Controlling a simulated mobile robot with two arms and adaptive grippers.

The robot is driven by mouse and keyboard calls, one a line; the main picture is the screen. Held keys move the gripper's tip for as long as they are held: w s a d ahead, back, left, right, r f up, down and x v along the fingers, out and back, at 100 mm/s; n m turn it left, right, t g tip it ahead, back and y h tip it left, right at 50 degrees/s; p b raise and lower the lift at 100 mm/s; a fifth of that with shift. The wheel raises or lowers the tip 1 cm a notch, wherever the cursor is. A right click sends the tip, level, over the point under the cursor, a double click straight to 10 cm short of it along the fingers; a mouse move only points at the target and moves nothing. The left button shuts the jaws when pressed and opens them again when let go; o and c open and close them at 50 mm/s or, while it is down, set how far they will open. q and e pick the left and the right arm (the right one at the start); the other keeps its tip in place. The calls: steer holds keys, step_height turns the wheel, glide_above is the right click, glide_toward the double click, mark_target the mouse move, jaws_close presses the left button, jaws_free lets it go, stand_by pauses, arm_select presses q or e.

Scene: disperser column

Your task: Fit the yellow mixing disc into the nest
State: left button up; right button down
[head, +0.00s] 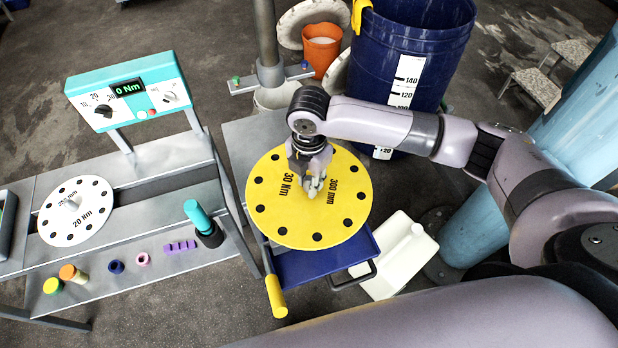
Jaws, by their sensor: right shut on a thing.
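The yellow mixing disc (280,218) is a large round plate with black holes round its rim, marked "30 Nm" and "300 mm". It appears over the blue tray beside the metal bench. My right gripper (313,186) is over the disc's middle, pointing down, shut on its centre part, which the fingers mostly hide. I cannot tell whether the disc rests on something or hangs just above it. I cannot make out the nest. My left gripper is not in view.
The blue tray (315,266) has a yellow handle (276,297). A white disc (76,222), small coloured parts and a "0 Nm" display (127,88) are on the bench at left. A blue barrel (440,45) stands behind, and a white canister (400,262) lies at right.

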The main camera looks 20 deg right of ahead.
mark_target(309, 178)
steer(key=shift+f, duration=0.35)
stand_by(0.3)
steer(key=c, duration=1.3)
jaws_free()
steer(key=shift+f, duration=0.15)
step_height(309, 178, up, 12)
steer(key=shift+r, duration=0.1)
steer(key=shift+s, duration=0.1)
